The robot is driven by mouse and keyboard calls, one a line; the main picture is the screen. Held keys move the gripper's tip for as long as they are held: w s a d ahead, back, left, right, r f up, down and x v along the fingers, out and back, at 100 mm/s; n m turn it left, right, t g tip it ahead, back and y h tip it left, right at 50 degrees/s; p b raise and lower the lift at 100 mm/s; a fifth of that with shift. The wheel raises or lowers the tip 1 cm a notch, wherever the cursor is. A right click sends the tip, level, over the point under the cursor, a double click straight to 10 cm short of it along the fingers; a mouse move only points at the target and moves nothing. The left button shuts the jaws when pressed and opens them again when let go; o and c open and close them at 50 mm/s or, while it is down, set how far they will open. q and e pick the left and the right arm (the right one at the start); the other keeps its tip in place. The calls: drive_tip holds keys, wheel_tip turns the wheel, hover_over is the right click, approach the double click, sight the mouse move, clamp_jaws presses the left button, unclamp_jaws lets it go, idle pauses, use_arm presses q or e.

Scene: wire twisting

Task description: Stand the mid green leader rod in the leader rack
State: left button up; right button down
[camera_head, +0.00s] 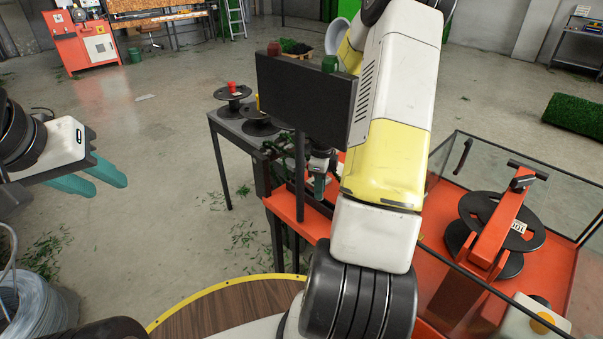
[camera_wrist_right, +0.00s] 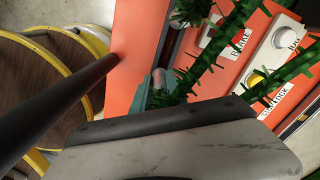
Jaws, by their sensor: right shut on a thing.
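My right gripper (camera_wrist_right: 160,92) shows only in part in the right wrist view, its teal fingers shut on a short silver cylindrical piece (camera_wrist_right: 158,76). Green bristled strands (camera_wrist_right: 235,45) run past it to the right. I cannot tell whether the silver piece belongs to the mid green leader rod. I cannot make out the leader rack. My left gripper (camera_head: 97,180) is open and empty at the left, over the floor, its two teal fingers apart.
A dark panel (camera_head: 300,95) on a post stands at the orange machine (camera_head: 312,228). Spools (camera_head: 232,103) sit on a dark table behind. A glass-walled orange bay (camera_head: 565,262) with a black reel lies right. Floor at left is open.

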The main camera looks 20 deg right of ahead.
drive_tip(key=shift+f, duration=0.2)
drive_tip(key=c, duration=1.3)
unclamp_jaws()
drive_tip(key=shift+o, duration=0.2)
wheel_tip(320, 180, up, 8)
drive_tip(key=shift+f, duration=0.1)
